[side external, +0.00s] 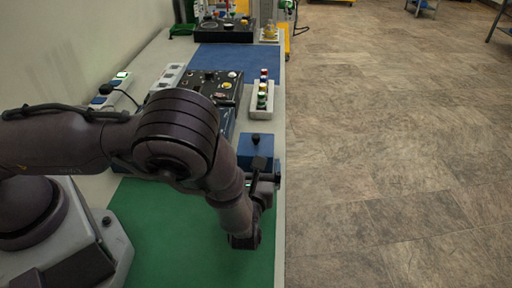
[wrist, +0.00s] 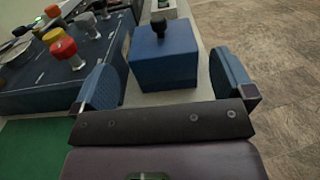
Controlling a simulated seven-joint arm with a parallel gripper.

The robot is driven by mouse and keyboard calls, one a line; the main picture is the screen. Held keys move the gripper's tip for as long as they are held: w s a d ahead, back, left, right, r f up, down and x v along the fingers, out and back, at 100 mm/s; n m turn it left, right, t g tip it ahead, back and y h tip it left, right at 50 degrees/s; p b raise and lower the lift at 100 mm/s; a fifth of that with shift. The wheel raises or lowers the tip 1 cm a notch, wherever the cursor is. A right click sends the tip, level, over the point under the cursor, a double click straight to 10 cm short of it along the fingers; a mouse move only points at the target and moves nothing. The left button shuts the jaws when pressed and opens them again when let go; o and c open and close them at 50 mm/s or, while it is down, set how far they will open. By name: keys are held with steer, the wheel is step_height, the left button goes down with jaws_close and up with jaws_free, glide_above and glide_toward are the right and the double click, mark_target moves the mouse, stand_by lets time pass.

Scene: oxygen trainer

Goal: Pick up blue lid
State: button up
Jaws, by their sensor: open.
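The blue lid (wrist: 165,68) is a boxy blue piece with a black knob (wrist: 158,24) on top. It also shows in the side external view (side external: 256,146), near the right edge of the bench, partly hidden by my arm. My gripper (wrist: 165,80) is open, with one blue-padded finger to the left of the lid and the other to its right. The lid appears between or just beyond the fingertips, and I cannot tell how deep it sits. In the side external view my gripper (side external: 263,179) is low beside the lid, mostly hidden by my wrist.
A dark blue panel (wrist: 70,88) with red, yellow and grey knobs stands close left of the lid. A white tray (side external: 262,112) with coloured pieces lies behind it. A green mat (side external: 165,230) covers the near bench. The bench's right edge is close, with open floor beyond.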

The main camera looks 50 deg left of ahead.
mark_target(255, 142)
steer(key=x, duration=0.7)
steer(key=shift+w+a, duration=0.2)
steer(key=shift+a, duration=0.05)
steer(key=shift+c, duration=0.5)
steer(key=c, duration=0.4)
